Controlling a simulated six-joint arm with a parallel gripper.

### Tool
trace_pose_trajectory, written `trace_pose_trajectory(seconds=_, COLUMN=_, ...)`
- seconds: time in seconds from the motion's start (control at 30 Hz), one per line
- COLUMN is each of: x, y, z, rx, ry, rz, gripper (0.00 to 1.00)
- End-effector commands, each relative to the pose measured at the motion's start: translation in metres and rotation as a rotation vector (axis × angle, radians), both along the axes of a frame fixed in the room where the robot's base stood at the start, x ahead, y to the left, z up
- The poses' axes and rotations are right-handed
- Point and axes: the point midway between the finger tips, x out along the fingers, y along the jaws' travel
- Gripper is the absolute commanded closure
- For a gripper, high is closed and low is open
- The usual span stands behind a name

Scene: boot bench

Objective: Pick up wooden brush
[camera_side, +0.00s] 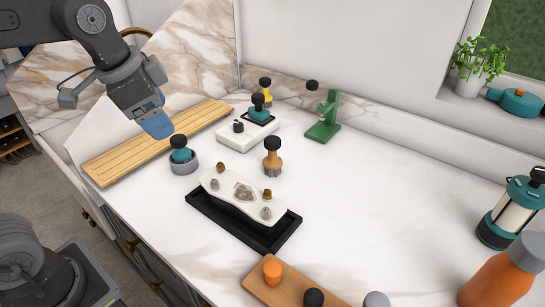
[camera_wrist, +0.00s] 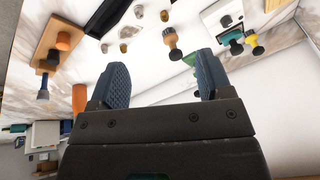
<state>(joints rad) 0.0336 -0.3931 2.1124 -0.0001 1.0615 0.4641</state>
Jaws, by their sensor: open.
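The wooden brush (camera_side: 272,163) stands upright on the white marble counter, with a tan wooden body, a black round knob on top and a dark lower rim. It also shows in the wrist view (camera_wrist: 174,48), above and between my fingers and apart from them. My gripper (camera_side: 157,124) hangs above the left part of the counter, up and to the left of the brush in the side view. In the wrist view its two dark blue padded fingers (camera_wrist: 160,64) are spread with nothing between them.
Left of the brush stand a grey cup (camera_side: 184,167) with a teal knobbed tool and a slatted wooden board (camera_side: 130,157). A white box (camera_side: 247,139) and a green stand (camera_side: 322,130) are behind it. A black tray (camera_side: 240,229) lies in front. The counter to its right is clear.

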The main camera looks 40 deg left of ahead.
Motion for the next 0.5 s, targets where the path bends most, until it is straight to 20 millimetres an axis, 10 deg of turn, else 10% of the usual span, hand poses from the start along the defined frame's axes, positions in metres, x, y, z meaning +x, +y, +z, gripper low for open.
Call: trace_pose_trajectory(seconds=0.5, x=0.187, y=-0.041, z=-0.010, rx=0.234, ry=0.247, rz=-1.041, gripper=0.28)
